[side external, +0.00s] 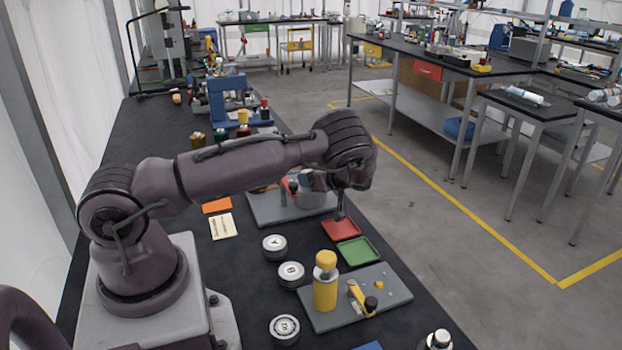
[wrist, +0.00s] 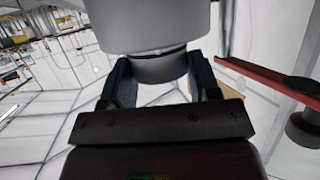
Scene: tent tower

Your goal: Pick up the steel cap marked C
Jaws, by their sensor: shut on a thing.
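My gripper (wrist: 160,65) shows in the wrist view with its dark fingers on either side of a grey metal cylinder (wrist: 150,25), shut on its narrower part. I see no letter on this cylinder. In the side external view my fingers are mostly hidden by the wrist, near a grey round body (side external: 316,196). Round steel caps stand on the black bench: one marked A (side external: 275,246), one marked B (side external: 291,274) and a third (side external: 284,329) nearer the front, whose mark I cannot read for sure. My gripper is apart from these three caps.
A red tray (side external: 340,230) and a green tray (side external: 359,252) lie below my wrist. A yellow bottle (side external: 325,282) and a yellow clamp (side external: 361,298) stand on a grey plate (side external: 398,291). An orange card (side external: 216,206) and a cream card (side external: 222,227) lie left.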

